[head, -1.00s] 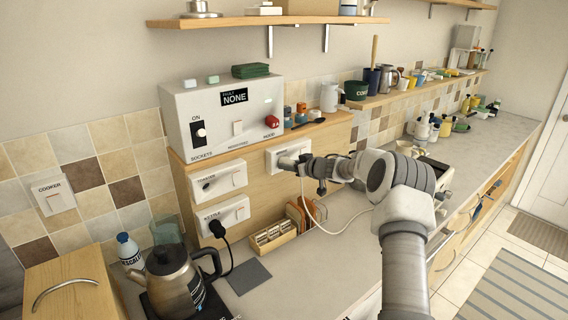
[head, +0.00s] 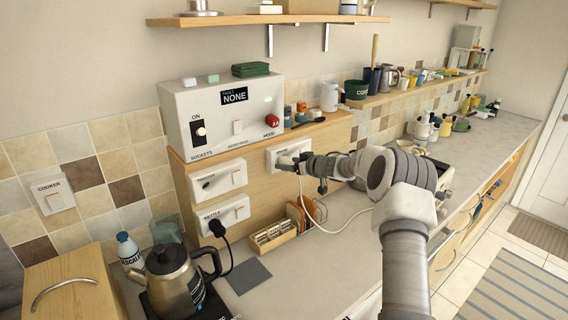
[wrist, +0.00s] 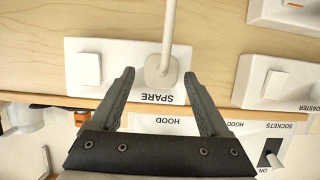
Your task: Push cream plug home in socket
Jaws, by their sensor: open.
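The cream plug (wrist: 160,72) sits at the white socket plate labelled SPARE (wrist: 115,60) in the wrist view, with its cream cord running up the picture. I cannot tell whether it is fully seated. My gripper (wrist: 158,75) is open, its two dark fingers on either side of the plug with gaps between. In the head view my gripper (head: 290,162) is at the socket plate (head: 272,156) on the wooden panel, and the plug is mostly hidden there. The plate's rocker switch (wrist: 88,68) is beside the plug.
The toaster socket (head: 218,180) and the kettle socket (head: 222,214), with a black plug, are to the left. A white switch box (head: 222,112) stands above. A wooden box (head: 274,234) and a kettle (head: 178,278) are on the counter below.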

